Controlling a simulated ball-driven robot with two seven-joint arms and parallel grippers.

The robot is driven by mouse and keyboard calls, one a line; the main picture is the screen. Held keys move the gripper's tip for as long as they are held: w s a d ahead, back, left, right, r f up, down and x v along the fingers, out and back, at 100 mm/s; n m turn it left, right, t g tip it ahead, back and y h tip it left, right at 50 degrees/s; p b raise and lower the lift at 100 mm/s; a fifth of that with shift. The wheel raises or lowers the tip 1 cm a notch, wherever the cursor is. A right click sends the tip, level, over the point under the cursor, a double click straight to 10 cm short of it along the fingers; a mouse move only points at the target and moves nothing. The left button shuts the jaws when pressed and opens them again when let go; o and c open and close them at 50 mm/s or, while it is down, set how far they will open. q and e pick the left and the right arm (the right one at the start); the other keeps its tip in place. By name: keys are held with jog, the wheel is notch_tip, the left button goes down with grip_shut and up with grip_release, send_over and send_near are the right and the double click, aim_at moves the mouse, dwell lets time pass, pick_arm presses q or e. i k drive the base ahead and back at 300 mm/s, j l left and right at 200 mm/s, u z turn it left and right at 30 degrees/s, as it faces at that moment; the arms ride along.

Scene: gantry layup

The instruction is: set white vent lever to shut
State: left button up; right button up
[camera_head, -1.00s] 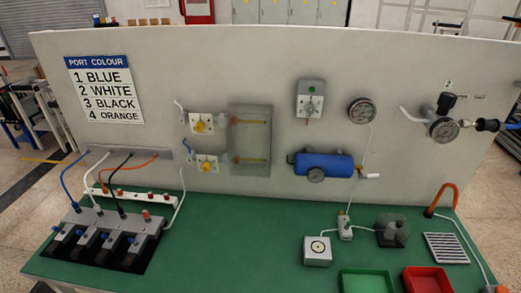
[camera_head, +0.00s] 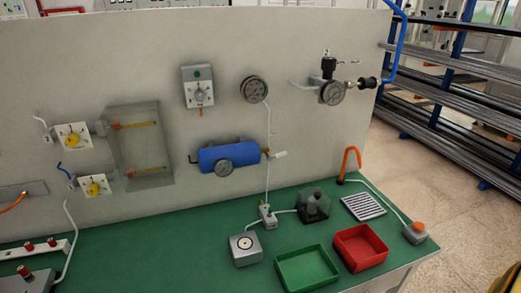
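A small white lever (camera_head: 279,154), which looks like the vent lever, sits on a brass-coloured fitting at the right end of the blue tank (camera_head: 222,156). The tank is mounted on the grey upright panel (camera_head: 330,150). The lever points to the right, roughly level, in line with the tank. It is small here, and I cannot read any shut or open mark beside it. Neither of my grippers is in view, and nothing touches the lever.
A round gauge (camera_head: 253,89) hangs above the lever, with a thin line running down past it to the green bench. A green tray (camera_head: 307,270), a red tray (camera_head: 361,248) and a dark-based fixture (camera_head: 313,208) stand below. Pipe racks (camera_head: 455,100) stand beyond the panel's right edge.

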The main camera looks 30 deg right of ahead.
aim_at(269, 158)
jog(key=z, duration=1.1)
